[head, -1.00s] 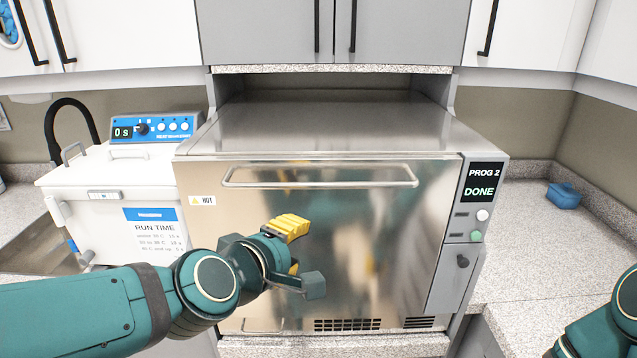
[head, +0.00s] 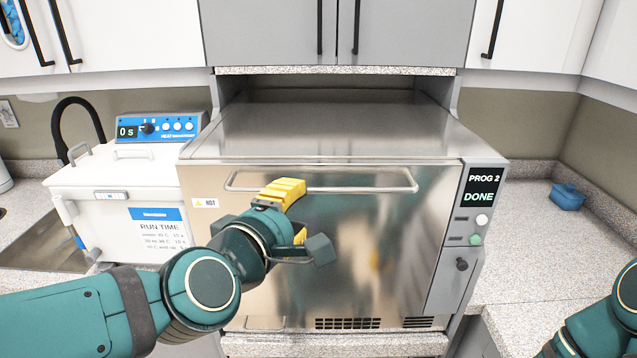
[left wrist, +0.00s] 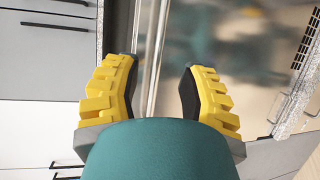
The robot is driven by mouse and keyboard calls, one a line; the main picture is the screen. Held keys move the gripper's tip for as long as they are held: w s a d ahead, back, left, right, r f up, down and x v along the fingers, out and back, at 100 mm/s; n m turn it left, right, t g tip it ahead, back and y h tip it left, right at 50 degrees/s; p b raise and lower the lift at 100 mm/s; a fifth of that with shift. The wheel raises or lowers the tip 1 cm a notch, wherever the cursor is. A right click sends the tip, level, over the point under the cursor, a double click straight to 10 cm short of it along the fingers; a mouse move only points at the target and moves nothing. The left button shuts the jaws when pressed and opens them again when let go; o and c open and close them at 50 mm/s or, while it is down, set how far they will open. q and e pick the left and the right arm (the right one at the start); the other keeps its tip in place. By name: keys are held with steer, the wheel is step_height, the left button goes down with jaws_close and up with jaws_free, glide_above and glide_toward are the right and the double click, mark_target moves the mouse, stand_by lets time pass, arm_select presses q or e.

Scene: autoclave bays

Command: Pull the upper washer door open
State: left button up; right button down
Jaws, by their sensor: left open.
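The steel washer door (head: 390,250) is shut, with a long horizontal bar handle (head: 360,189) near its top edge. My left gripper (head: 294,213) is open in front of the door, with its upper yellow finger overlapping the handle in the head view. In the left wrist view, the handle (left wrist: 156,60) runs up the picture between the open fingers (left wrist: 157,78). I cannot tell whether either finger touches it. Part of the handle is hidden behind the finger. My right arm shows at the lower right, but its gripper is out of view.
A panel (head: 480,190) reading PROG 2 DONE is right of the door. A white heat unit (head: 120,185) stands at the left beside a sink. A blue object (head: 567,196) lies on the right counter (head: 540,250). Cabinets hang above.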

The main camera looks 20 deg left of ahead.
mark_target(317, 192)
arm_select(q)
steer(key=x, duration=0.9)
steer(key=shift+w, duration=0.1)
jaws_close()
